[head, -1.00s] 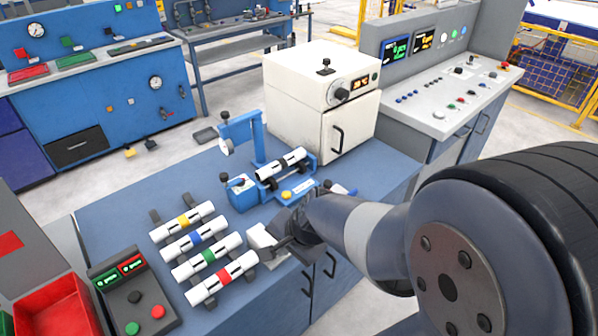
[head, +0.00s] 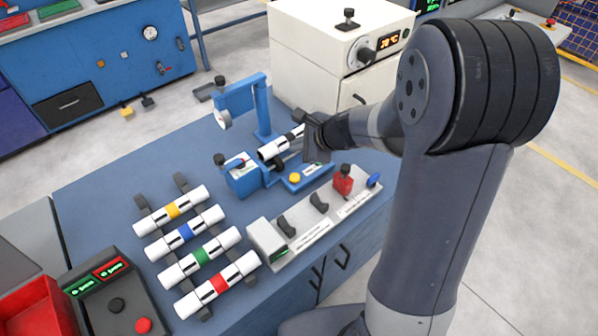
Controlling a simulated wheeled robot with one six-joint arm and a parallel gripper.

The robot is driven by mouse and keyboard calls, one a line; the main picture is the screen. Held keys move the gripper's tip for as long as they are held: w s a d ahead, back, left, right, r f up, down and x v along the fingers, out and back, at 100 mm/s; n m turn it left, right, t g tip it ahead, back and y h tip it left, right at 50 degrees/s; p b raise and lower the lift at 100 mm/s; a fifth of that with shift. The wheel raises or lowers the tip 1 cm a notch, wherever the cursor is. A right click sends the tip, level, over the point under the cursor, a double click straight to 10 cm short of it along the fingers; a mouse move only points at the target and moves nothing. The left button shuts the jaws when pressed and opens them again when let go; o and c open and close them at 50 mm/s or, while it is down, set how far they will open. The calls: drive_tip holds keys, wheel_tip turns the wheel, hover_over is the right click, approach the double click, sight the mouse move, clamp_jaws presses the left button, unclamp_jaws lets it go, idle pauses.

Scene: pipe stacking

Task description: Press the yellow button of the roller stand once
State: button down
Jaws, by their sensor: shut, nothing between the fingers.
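The blue roller stand (head: 243,183) is on the bench with a white pipe (head: 272,150) lying on it. The yellow button (head: 294,178) is on the stand's front plate, in plain view. My gripper (head: 314,156) is shut and empty, pointing down at the right end of the stand. It is above and to the right of the yellow button in the picture and hides the pipe's right part. The frame does not show clearly whether it touches the stand or the pipe.
Several white pipes with coloured bands (head: 205,245) lie on a rack to the left. A labelled strip with a red block (head: 343,183) and dark holders is in front. A blue upright with a gauge (head: 222,119) rises behind the stand. A white oven (head: 335,50) stands behind.

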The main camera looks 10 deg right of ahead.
sight(298, 179)
drive_tip(key=shift+f, duration=0.1)
wheel_tip(298, 179, down, 9)
drive_tip(key=b, duration=0.8)
idle(1.9)
drive_tip(key=shift+f+b, duration=0.25)
drive_tip(key=shift+b, duration=0.25)
drive_tip(key=shift+f+b, duration=0.45)
drive_tip(key=shift+b, duration=0.05)
idle(0.5)
drive_tip(key=shift+r, duration=0.15)
drive_tip(key=shift+r+p, duration=0.75)
drive_tip(key=shift+r, duration=0.1)
